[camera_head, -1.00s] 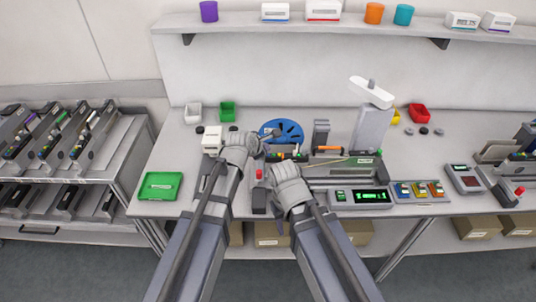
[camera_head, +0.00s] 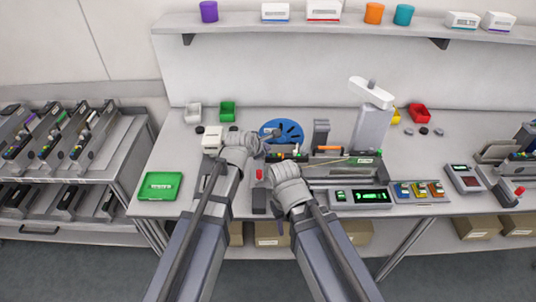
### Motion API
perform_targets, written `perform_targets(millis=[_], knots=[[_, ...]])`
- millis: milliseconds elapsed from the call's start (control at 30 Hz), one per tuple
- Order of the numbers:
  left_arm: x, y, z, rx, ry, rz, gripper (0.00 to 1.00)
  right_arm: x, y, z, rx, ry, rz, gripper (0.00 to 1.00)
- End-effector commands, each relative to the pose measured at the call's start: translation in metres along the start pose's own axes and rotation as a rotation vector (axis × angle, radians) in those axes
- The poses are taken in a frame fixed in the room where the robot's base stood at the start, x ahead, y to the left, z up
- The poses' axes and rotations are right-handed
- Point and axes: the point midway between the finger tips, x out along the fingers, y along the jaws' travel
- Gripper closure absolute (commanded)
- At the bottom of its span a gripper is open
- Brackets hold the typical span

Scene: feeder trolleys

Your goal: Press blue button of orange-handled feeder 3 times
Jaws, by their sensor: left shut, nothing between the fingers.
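A feeder with an orange handle (camera_head: 329,148) lies on the workbench, right of my left gripper. Small coloured parts show at its left end, partly behind my wrists; I cannot make out its blue button. My left gripper (camera_head: 271,137) is shut and empty, in front of the blue reel (camera_head: 286,130) near the feeder's left end. I cannot tell whether it touches anything. My right wrist (camera_head: 287,185) is in front of the feeder; its fingers are hidden.
A grey box with a red button (camera_head: 259,174) stands between my arms. A green tray (camera_head: 161,186) lies at the bench's left. A display panel (camera_head: 361,197) is at the front right. A trolley with several feeders (camera_head: 60,175) stands left.

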Motion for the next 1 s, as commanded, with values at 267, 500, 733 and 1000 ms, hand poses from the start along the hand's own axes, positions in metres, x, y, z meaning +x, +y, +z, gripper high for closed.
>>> perform_targets(millis=[267, 500, 733, 1000], knots=[[0.005, -0.004, -0.004, 0.0, 0.0, 0.0, 1.0, 0.007, -0.001, -0.001, 0.0, 0.0, 0.0, 0.51], [0.006, -0.004, -0.004, 0.0, 0.0, 0.0, 1.0, 0.008, -0.001, -0.001, 0.0, 0.0, 0.0, 0.51], [0.006, -0.004, -0.004, 0.0, 0.0, 0.0, 1.0, 0.009, -0.001, -0.001, 0.0, 0.0, 0.0, 0.51], [0.008, -0.006, -0.006, 0.0, 0.0, 0.0, 1.0, 0.012, -0.001, -0.001, 0.0, 0.0, 0.0, 0.51]])
